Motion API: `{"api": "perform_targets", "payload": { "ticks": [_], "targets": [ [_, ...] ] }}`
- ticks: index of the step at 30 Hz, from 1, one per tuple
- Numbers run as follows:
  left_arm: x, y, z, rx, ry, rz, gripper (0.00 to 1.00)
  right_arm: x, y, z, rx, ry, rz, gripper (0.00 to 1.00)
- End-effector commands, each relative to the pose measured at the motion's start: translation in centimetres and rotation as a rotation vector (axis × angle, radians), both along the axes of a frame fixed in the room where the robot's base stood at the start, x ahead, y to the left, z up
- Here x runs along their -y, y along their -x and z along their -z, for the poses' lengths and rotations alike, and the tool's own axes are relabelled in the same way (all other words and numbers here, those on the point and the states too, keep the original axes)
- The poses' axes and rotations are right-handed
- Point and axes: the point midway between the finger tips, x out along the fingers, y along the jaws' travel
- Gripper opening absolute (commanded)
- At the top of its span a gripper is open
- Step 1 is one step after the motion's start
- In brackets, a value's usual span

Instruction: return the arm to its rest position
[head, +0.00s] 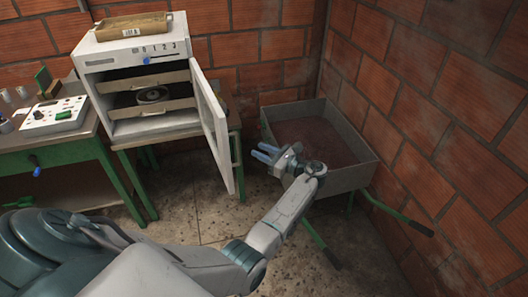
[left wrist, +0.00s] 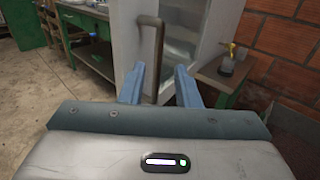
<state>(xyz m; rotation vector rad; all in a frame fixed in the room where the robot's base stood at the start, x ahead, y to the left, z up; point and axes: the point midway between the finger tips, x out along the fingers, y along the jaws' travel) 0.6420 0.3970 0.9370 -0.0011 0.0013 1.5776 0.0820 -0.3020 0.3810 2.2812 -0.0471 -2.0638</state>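My left arm (head: 283,215) stretches across the lower part of the head view toward the right. Its gripper (head: 262,153) has two blue fingers, which stand apart with nothing seen held. It is just right of the open white door (head: 214,130) of the elevator cabinet (head: 132,52) and in front of the barrow. In the left wrist view the gripper (left wrist: 159,88) is open, and a grey upright door handle (left wrist: 158,45) shows in the gap between the fingers. I cannot tell how far beyond the fingertips the handle is. My right gripper is in neither view.
A grey barrow (head: 362,178) with dark red contents and green handles stands in the brick corner. A green table (head: 60,150) with a white control box (head: 54,116) is on the left. A wooden tray (head: 132,26) lies on the cabinet. Bare floor (head: 190,215) lies in front.

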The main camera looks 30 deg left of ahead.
Motion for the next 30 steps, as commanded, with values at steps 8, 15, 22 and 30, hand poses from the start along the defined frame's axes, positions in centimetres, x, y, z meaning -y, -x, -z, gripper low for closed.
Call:
{"api": "perform_targets", "payload": {
  "ticks": [8, 15, 22, 30],
  "targets": [
    [0.0, 0.0, 0.0, 0.0, 0.0, 0.001, 0.29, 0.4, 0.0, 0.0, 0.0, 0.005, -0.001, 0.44],
    [-0.4, 1.2, 7.5, 0.016, 0.124, 0.086, 0.29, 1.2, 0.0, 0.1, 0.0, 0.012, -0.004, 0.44],
    [0.3, 6.9, 24.0, 0.127, 0.472, 0.172, 0.29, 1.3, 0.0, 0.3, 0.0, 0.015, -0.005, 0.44],
    [3.2, 19.1, 40.5, 0.353, 0.905, 0.031, 0.29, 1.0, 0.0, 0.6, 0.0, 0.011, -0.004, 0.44]
  ]
}}
